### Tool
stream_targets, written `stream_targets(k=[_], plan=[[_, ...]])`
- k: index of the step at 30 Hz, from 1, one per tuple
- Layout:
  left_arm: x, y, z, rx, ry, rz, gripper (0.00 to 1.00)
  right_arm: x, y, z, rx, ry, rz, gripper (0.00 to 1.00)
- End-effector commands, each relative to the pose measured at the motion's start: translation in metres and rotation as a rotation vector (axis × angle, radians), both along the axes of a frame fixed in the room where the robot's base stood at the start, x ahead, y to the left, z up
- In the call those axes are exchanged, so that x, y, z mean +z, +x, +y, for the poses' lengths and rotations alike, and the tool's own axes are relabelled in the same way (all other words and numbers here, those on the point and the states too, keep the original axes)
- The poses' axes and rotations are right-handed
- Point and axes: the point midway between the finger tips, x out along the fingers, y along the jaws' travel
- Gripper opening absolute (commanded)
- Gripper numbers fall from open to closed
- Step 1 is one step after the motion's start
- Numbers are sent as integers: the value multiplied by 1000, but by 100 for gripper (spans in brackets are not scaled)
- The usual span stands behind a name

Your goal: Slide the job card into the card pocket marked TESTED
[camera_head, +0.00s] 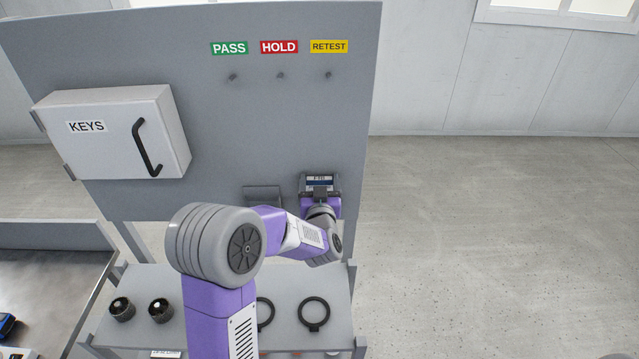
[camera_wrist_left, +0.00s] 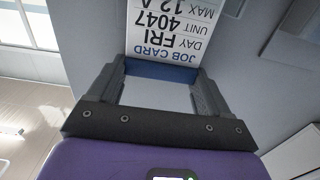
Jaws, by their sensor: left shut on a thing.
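The job card (camera_wrist_left: 170,28) is white with a blue band and shows upside down in the left wrist view, with JOB CARD, DAY FRI and UNIT 4047 on it. My left gripper (camera_wrist_left: 155,76) is shut on the card at its blue end. In the head view the left gripper (camera_head: 320,191) is at the lower right of the grey panel, with a small part of the card (camera_head: 320,179) showing. A grey card pocket (camera_head: 262,194) is on the panel just left of the gripper. No TESTED mark is readable. Whether the card touches a pocket cannot be told. My right gripper is not in view.
The grey panel (camera_head: 240,130) carries PASS, HOLD and RETEST labels above small pegs. A KEYS cabinet (camera_head: 115,135) with a black handle juts out at left. Below, a shelf (camera_head: 190,285) holds black rings and round dark parts. The floor at right is clear.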

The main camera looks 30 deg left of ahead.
Motion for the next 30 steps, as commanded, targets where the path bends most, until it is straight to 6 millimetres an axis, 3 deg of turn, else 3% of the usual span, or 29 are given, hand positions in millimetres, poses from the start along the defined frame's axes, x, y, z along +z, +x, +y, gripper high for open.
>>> stream_targets(k=[5,6,9,19,30], plan=[[0,0,0,0,0,0,49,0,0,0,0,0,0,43],[0,0,0,0,0,0,85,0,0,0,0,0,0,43],[0,0,0,0,0,0,100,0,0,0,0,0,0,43],[-1,-5,-4,-1,-2,1,100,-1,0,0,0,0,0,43],[0,-53,-33,-2,-1,-1,100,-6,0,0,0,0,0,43]])
